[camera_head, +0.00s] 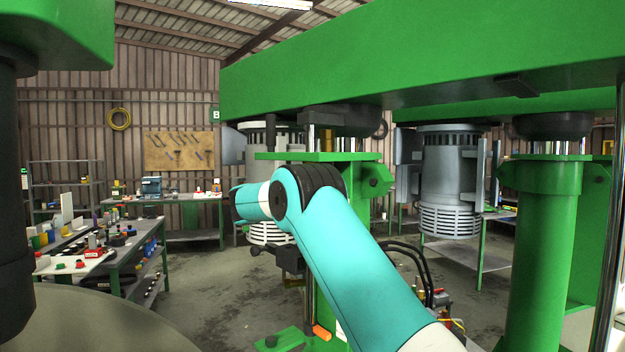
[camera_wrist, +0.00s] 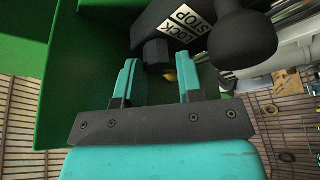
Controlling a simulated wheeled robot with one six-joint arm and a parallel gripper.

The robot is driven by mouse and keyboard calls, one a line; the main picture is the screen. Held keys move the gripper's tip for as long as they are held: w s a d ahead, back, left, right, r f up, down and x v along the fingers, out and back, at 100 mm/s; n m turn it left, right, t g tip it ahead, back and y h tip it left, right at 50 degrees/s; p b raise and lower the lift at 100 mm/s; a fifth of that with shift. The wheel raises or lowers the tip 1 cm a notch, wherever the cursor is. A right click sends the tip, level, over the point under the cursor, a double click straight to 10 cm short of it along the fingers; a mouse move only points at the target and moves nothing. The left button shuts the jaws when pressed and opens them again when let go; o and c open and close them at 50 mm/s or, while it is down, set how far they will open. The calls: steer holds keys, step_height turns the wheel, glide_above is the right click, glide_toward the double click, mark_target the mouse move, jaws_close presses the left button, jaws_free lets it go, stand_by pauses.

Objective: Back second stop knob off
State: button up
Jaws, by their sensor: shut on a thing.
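In the wrist view my gripper (camera_wrist: 158,64) has its two teal fingers on either side of a dark faceted stop knob (camera_wrist: 156,50). The fingers are shut on it near their tips. The knob sits at a black block with a white "LOCK STOP" label (camera_wrist: 186,24). A small brass-coloured bit (camera_wrist: 170,76) shows just below the knob. A black ball handle (camera_wrist: 243,38) stands right of the block, apart from the fingers. In the head view my teal arm hides the gripper and the held knob.
A green machine wall (camera_wrist: 65,70) stands close left of the fingers in the wrist view. In the head view, a green beam (camera_head: 420,60) spans overhead, a green column (camera_head: 545,240) stands right, and a black clamp block (camera_head: 290,259) shows beside my arm. Benches (camera_head: 135,250) are far left.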

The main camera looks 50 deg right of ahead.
steer(key=shift+r, duration=0.1)
steer(key=o, duration=0.9)
steer(key=shift+w, duration=0.1)
steer(key=b+v, duration=1.7)
steer(key=b, duration=0.4)
steer(key=shift+a+f, duration=0.15)
steer(key=shift+f, duration=0.1)
